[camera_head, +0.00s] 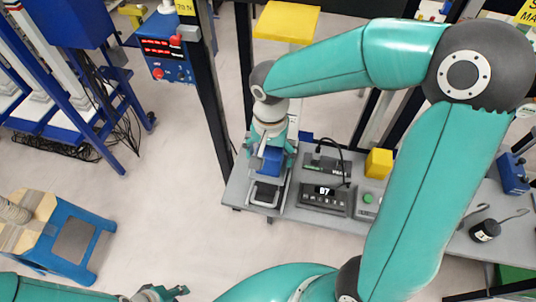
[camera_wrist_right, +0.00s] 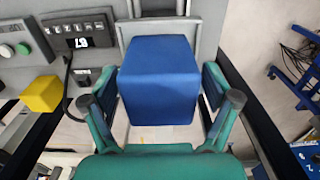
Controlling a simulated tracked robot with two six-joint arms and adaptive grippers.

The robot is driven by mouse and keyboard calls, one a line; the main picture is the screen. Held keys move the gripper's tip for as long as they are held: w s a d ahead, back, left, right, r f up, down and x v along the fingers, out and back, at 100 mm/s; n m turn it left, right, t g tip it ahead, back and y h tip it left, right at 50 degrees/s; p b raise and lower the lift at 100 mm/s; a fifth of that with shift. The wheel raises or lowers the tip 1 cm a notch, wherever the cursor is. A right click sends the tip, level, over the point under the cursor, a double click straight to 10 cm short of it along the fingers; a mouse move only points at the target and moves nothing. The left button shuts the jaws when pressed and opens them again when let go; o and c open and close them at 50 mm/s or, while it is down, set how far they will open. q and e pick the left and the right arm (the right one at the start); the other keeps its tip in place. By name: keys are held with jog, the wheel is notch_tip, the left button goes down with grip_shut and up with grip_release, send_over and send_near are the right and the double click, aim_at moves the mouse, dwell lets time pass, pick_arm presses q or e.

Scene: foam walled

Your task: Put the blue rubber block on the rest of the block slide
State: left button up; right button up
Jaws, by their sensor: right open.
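The blue rubber block (camera_head: 271,161) is at the left end of the grey bench, under my right gripper (camera_head: 271,158). In the right wrist view the block (camera_wrist_right: 160,80) lies between the two spread fingers of the gripper (camera_wrist_right: 162,108), with gaps showing at its sides. The block slide (camera_head: 264,194) is a grey frame with a dark inset at the bench's left end, just in front of the block. Part of it shows behind the block in the wrist view (camera_wrist_right: 125,32). Whether the block touches the slide is unclear. My left gripper (camera_head: 166,293) is low at the bottom edge, away from the bench.
A yellow cube (camera_head: 379,163) and a black box with a display (camera_head: 323,198) stand on the bench (camera_head: 295,214) to the right of the slide. A cable arches behind the box. A dark upright post (camera_head: 213,95) rises left of the gripper. A blue stool (camera_head: 65,240) stands on the floor at left.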

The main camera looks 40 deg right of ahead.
notch_tip(320, 180, up, 12)
jog(key=shift+r, duration=0.1)
dwell(0.6)
dwell(0.4)
